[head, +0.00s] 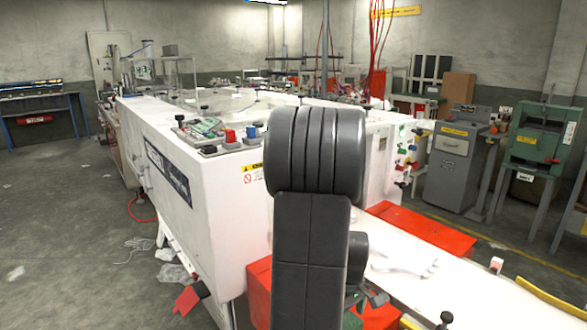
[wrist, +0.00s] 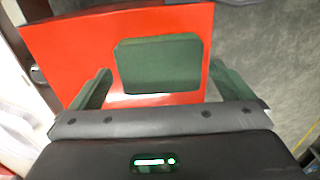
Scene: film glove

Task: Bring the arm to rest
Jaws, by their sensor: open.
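My gripper (wrist: 160,68) shows in the wrist view with its two green fingers spread wide apart. It is open. A dark green, rounded rectangular patch lies between the fingers in the picture, against a red panel (wrist: 60,45); I cannot tell whether it is a separate piece or an opening. I see nothing clamped between the fingers. In the head view my dark grey arm (head: 312,220) stands bent in the middle, its elbow high and the lower link reaching down. The arm hides most of the gripper there.
A large white machine (head: 205,190) stands behind and left of the arm. A white belt (head: 465,290) with a pale glove-like shape (head: 405,262) runs to the right, beside red panels (head: 430,235). Grey (head: 455,150) and green (head: 540,145) machines stand at right. Open floor (head: 65,220) lies left.

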